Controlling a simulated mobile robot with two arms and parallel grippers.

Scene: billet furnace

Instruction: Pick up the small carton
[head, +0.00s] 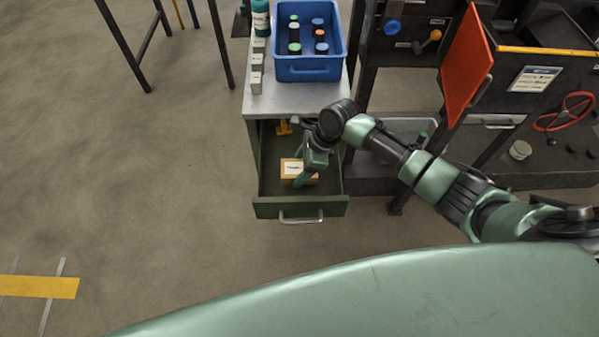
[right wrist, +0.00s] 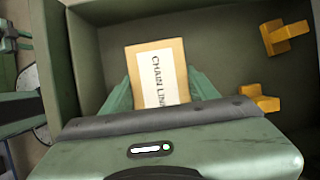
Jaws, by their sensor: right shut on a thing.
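The small carton (head: 290,167) is a tan box with a white label, inside the open green drawer (head: 268,208). My right gripper (head: 301,178) reaches down into the drawer from the right. In the right wrist view its green fingers (right wrist: 160,90) stand on both sides of the carton, shut on it. Whether the carton touches the drawer floor I cannot tell. My left gripper is not in view.
Yellow pieces (right wrist: 275,70) lie in the drawer beside the carton. A blue bin (head: 308,68) with several bottles and small white boxes (head: 256,70) stand on the cabinet top (head: 275,103). A dark workbench with a red panel (head: 467,65) is at right.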

